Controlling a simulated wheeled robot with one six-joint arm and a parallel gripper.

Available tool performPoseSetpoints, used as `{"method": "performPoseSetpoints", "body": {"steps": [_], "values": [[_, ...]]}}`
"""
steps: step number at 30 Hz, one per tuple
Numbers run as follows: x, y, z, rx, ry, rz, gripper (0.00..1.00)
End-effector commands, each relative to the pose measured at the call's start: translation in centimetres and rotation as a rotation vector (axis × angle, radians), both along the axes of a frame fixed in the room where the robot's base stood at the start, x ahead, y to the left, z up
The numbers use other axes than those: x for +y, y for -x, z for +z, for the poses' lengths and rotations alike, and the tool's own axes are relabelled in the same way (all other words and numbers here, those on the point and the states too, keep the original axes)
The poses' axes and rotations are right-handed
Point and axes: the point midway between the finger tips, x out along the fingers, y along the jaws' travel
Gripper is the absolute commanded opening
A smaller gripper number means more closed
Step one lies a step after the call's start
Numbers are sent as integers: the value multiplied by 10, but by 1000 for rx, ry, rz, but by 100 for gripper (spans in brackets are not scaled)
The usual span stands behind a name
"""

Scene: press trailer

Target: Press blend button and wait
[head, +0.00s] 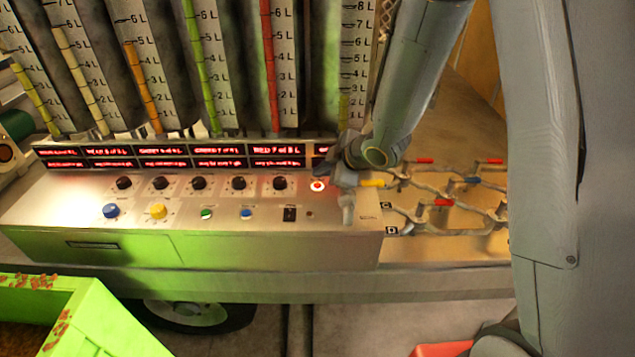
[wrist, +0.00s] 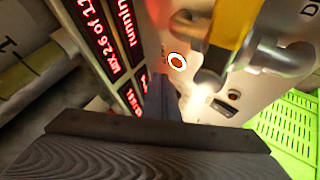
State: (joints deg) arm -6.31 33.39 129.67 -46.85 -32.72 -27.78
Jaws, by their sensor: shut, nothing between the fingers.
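The control panel (head: 150,240) carries a row of black knobs, a blue knob (head: 111,211), a yellow knob (head: 158,211), a green button (head: 207,214) and a blue button (head: 246,214). A red-lit round button (head: 318,185) is at its right end; it also shows in the wrist view (wrist: 176,60) with a glowing ring. The labels are too small to read, so which one is blend I cannot tell. My gripper (head: 334,174) is shut and empty, just right of the lit button. In the wrist view my gripper (wrist: 168,98) points near it; contact is unclear.
Red displays (head: 170,157) run behind the knobs; one in the wrist view (wrist: 95,30) reads "MIX" and "running". Graduated tubes (head: 205,70) stand behind. Valve pipes with coloured handles (head: 440,203) lie right of the panel. A green crate (head: 80,320) is front left.

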Motion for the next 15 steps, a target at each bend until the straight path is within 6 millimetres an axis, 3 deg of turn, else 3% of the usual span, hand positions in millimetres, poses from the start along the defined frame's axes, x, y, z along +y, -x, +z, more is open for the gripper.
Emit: {"method": "performPoseSetpoints", "body": {"steps": [9,15], "values": [[0,1,30,1,0,-1,0],[0,0,31,1,0,-1,0]]}}
